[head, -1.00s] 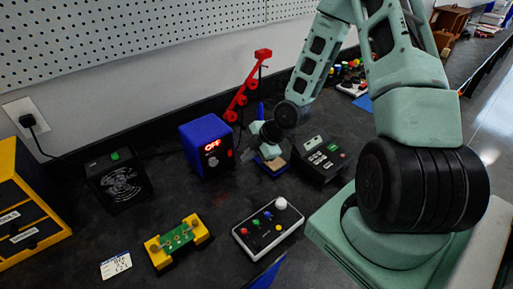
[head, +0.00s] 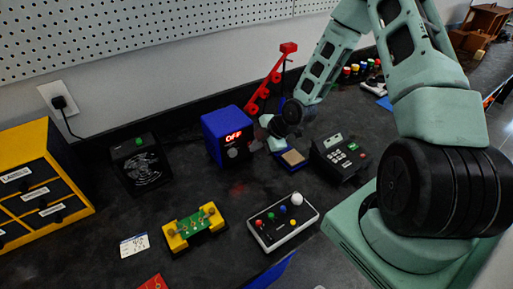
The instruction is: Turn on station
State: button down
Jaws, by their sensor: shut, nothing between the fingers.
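The station is a blue box (head: 214,137) with a dark front and a red lit display (head: 233,136) that reads OFF. A round knob (head: 232,153) sits below the display. My gripper (head: 260,134) is shut and empty, at the right side of the station's front, at about display height. The fingers are small and blurred, and they overlap the right edge of the front. I cannot tell whether they touch it. The red button seen earlier on the right of the front is now hidden by the gripper.
A red stand (head: 268,88) rises behind the station. A sponge holder (head: 293,157) and a black keypad device (head: 342,157) lie right of it. A black fan box (head: 140,165) stands left. A control box (head: 283,222) and yellow board holder (head: 194,230) lie in front.

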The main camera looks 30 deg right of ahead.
jog(key=shift+w+p, duration=0.1)
jog(key=shift+p, duration=0.25)
jog(key=shift+r, duration=0.1)
jog(key=shift+r+p, duration=0.55)
jog(key=shift+r, duration=0.15)
